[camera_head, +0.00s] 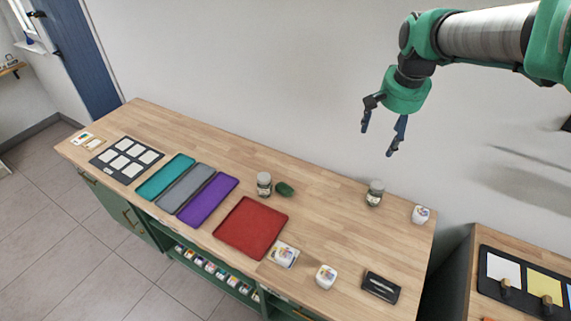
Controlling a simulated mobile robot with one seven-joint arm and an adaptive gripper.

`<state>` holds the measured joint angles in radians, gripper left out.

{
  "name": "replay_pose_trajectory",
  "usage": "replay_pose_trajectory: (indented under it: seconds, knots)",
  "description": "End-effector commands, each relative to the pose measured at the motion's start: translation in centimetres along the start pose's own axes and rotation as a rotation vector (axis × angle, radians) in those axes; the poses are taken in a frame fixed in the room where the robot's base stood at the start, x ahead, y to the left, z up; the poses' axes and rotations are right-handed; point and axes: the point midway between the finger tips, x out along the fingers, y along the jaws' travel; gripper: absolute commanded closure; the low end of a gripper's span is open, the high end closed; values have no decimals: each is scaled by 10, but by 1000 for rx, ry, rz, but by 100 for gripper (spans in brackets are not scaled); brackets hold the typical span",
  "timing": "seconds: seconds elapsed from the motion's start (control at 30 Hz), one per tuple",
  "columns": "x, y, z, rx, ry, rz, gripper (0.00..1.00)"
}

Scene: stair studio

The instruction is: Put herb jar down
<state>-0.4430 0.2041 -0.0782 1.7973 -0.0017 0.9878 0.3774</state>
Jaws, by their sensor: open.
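Two similar jars with pale lids stand upright on the wooden counter (330,215); I cannot read which is the herb jar. One jar (264,184) stands behind the red tray, close to a small dark green object (285,189). The other jar (375,193) stands near the back edge at the right. My gripper (377,143) is open and empty, in the air above the back of the counter. It is above and apart from the right-hand jar, with its fingers pointing down.
A red tray (250,227), a purple tray (207,199), a grey tray and a teal tray lie on the counter. White containers (326,276) and a black holder (381,286) sit at the right front. Bare wood surrounds the right-hand jar.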

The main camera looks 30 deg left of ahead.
Motion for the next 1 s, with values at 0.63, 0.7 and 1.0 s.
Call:
replay_pose_trajectory:
  seconds: [0.63,0.7,1.0]
  knots:
    - [122,-171,-43,-27,-105,17,27]
    - [138,-189,-43,-29,-115,20,27]
    - [208,-268,-30,-41,-157,39,27]
